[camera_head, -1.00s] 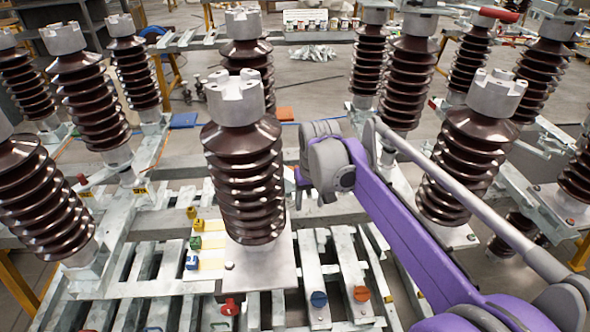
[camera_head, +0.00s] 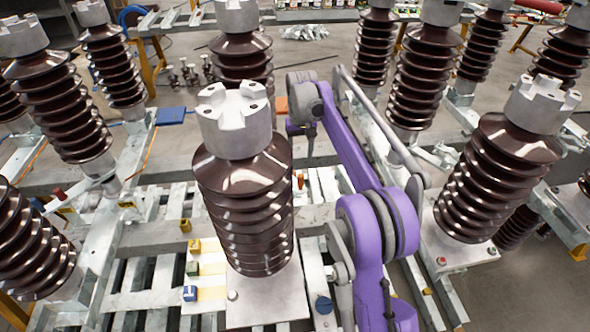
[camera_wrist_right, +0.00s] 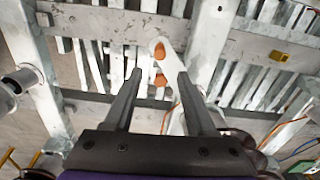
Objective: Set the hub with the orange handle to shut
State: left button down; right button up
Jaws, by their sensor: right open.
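In the right wrist view, an orange handle part (camera_wrist_right: 159,50) sits on a pale grey plate, with a second orange part (camera_wrist_right: 159,79) just below it. I cannot tell which belongs to the hub. A blue round knob (camera_head: 323,305) shows beside the arm. My left gripper is not in view.
A tall brown ribbed insulator (camera_head: 245,200) stands close left of my right arm, and another (camera_head: 497,175) stands to the right. Several more insulators stand around.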

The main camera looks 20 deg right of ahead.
aim_at(301, 175)
jog(key=f, duration=1)
jog(key=shift+s+f+b, duration=0.15)
jog(key=shift+s+b, duration=0.15)
jog(key=shift+b, duration=0.05)
grip_shut()
dwell(0.9)
